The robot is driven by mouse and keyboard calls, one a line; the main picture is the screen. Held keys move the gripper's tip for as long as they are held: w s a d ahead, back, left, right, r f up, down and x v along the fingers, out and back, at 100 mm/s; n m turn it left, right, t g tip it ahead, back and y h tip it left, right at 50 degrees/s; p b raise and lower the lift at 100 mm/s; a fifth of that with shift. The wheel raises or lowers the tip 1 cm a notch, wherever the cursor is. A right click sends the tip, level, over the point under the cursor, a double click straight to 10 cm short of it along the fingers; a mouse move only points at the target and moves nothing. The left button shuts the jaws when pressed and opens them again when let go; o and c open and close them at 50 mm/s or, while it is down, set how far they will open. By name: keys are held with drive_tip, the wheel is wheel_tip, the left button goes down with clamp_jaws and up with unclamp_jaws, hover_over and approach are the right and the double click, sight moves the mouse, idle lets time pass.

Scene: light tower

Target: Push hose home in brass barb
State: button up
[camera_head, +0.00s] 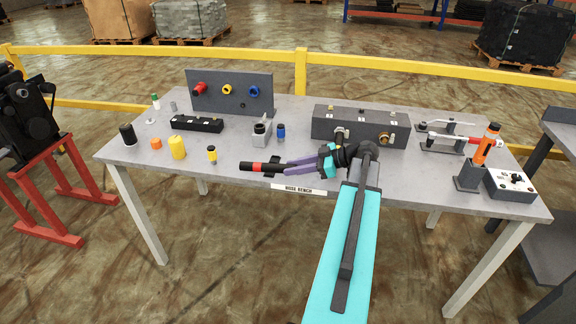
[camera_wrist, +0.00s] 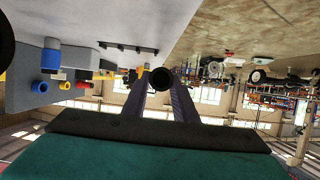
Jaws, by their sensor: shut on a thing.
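A black hose (camera_head: 247,167) with a red band lies level above the bench's front edge, its banded end pointing left. My gripper (camera_head: 277,167) is shut on the hose with its purple fingers reaching in from the right. In the wrist view the round dark end of the hose (camera_wrist: 161,77) shows between the fingertips of my gripper (camera_wrist: 160,84). The brass barb (camera_head: 385,138) sits on the front of a dark block (camera_head: 359,118) at the right of the bench, behind my wrist. The hose and the brass barb are well apart.
A steel-coloured fitting (camera_head: 340,134) is left of the brass barb on the same block. A dark panel (camera_head: 232,94) with red, yellow and blue fittings stands at the back left. A small grey block (camera_head: 261,132) and blue piece (camera_head: 281,131) stand behind the hose. Lever clamps (camera_head: 443,138) stand right.

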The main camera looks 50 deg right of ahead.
drive_tip(key=shift+w+d+f, duration=0.1)
drive_tip(key=shift+w+d, duration=0.15)
drive_tip(key=shift+w, duration=0.65)
drive_tip(key=shift+w+d+p, duration=0.2)
drive_tip(key=shift+w+p, duration=0.1)
drive_tip(key=shift+w, duration=0.25)
drive_tip(key=shift+w+d+p, duration=0.15)
drive_tip(key=shift+w+p, duration=0.1)
drive_tip(key=shift+w, duration=0.3)
drive_tip(key=shift+w+f, duration=0.25)
drive_tip(key=shift+s+f, duration=0.15)
drive_tip(key=shift+f, duration=1.3)
clamp_jaws()
drive_tip(key=o, duration=1.1)
unclamp_jaws()
drive_tip(key=shift+c, duration=0.2)
drive_tip(key=shift+p, duration=0.85)
